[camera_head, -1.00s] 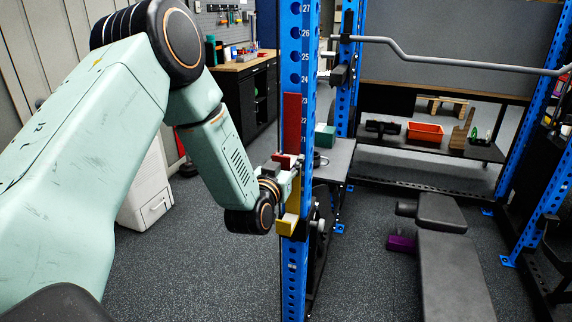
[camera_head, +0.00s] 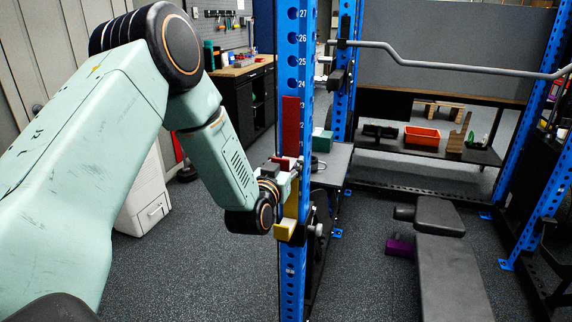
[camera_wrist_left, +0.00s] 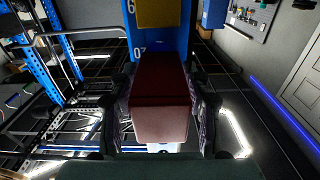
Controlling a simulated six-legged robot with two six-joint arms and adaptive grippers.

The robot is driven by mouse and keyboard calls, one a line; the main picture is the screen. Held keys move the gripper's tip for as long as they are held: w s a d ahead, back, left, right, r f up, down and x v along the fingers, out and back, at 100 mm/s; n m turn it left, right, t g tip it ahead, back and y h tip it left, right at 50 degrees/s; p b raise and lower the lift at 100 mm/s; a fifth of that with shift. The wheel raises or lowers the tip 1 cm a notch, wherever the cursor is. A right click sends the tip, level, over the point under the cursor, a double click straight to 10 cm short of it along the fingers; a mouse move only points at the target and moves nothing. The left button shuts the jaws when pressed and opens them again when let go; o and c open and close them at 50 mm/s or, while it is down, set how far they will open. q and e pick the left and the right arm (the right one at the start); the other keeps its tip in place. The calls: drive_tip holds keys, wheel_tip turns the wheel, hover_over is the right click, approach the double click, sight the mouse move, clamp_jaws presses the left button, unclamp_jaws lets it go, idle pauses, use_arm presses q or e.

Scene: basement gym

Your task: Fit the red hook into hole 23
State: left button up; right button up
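The red hook (camera_head: 290,124) stands upright along the near blue rack post, its tall plate beside labels 23 and 22. Its top edge is slightly above the 23 label. My left gripper (camera_head: 284,165) is at its lower end. In the left wrist view the red hook's block (camera_wrist_left: 160,112) fills the space between the two fingers, which press on its sides. The blue post (camera_head: 291,70) carries a column of numbered holes. Hole 23 itself and the hook's peg are hidden, so I cannot tell whether the peg is inside. My right gripper is out of view.
A yellow hook (camera_head: 286,230) sits lower on the same post, just below my gripper. A bench (camera_head: 440,250) stands to the right. A bar (camera_head: 440,61) crosses the rack behind. A dark table (camera_head: 335,158) with a green box (camera_head: 323,140) is behind the post.

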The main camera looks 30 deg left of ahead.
use_arm(q)
drive_tip(key=shift+o, duration=1.4)
drive_tip(key=shift+f, duration=0.25)
drive_tip(key=v, duration=1.2)
drive_tip(key=shift+s+r, duration=0.1)
drive_tip(key=shift+r, duration=0.05)
drive_tip(key=s+d+f+g+h+b, duration=0.1)
drive_tip(key=s+d+f+g, duration=0.2)
drive_tip(key=f, duration=0.4)
drive_tip(key=s+d+f+g+h+b, duration=0.1)
drive_tip(key=s+d+f+g+h, duration=0.2)
drive_tip(key=f, duration=0.4)
drive_tip(key=s+d+f+g, duration=0.2)
drive_tip(key=s+f+g, duration=0.15)
drive_tip(key=f, duration=0.45)
drive_tip(key=s+d+f+g+b, duration=0.1)
drive_tip(key=s+f+g, duration=0.1)
drive_tip(key=s+f, duration=0.3)
drive_tip(key=s+d+f+m+g+b, duration=0.1)
drive_tip(key=s+f, duration=0.4)
drive_tip(key=s, duration=0.5)
drive_tip(key=s+d+f+m+g+b, duration=0.1)
drive_tip(key=s+f+g+b, duration=0.2)
drive_tip(key=s+f+g, duration=0.2)
drive_tip(key=shift+s+d+f, duration=0.1)
drive_tip(key=shift+s, duration=0.7)
drive_tip(key=shift+s+d+f, duration=0.1)
drive_tip(key=shift+s, duration=0.75)
